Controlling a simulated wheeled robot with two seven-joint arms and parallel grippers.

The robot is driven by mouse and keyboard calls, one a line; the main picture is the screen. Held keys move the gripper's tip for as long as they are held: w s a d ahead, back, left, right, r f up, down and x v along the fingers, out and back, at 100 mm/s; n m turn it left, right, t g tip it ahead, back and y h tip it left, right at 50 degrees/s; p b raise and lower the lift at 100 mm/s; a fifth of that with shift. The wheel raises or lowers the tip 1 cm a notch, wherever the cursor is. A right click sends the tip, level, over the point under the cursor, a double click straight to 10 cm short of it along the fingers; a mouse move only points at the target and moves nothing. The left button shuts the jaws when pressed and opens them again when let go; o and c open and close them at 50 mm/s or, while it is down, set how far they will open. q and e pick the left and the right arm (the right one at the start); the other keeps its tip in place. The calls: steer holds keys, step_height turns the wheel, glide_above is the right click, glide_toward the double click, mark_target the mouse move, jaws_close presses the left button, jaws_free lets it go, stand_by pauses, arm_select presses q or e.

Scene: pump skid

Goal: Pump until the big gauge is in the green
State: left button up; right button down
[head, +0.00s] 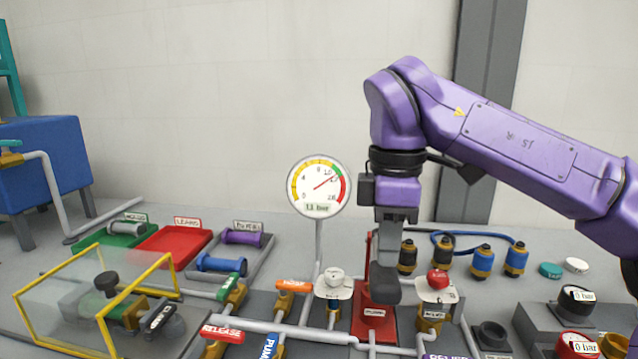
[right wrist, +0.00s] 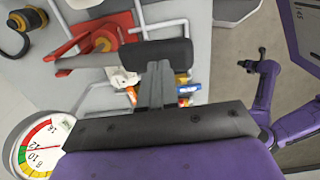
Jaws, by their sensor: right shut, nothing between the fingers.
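The big gauge (head: 319,186) stands on a post behind the pipes. Its red needle points up and right, close to the end of the green band; its small display seems to read 11 bar. The red pump (head: 375,312) stands right of the gauge post; its handle (head: 384,289) has a dark grip toward me. The handle also shows in the right wrist view (right wrist: 160,53). My right gripper (head: 388,262) is shut and empty, pointing down directly above the grip; I cannot tell whether they touch. My left gripper (right wrist: 252,65) is small and away from the skid.
Labelled RELEASE (head: 222,333) and other valve levers line the pipes at front. A yellow-framed clear guard (head: 95,300) is at left, with a red tray (head: 172,246) behind it.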

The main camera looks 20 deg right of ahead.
steer(key=shift+w, duration=0.1)
stand_by(0.4)
step_height(320, 180, up, 5)
steer(key=p, duration=0.3)
steer(key=shift+p, duration=0.35)
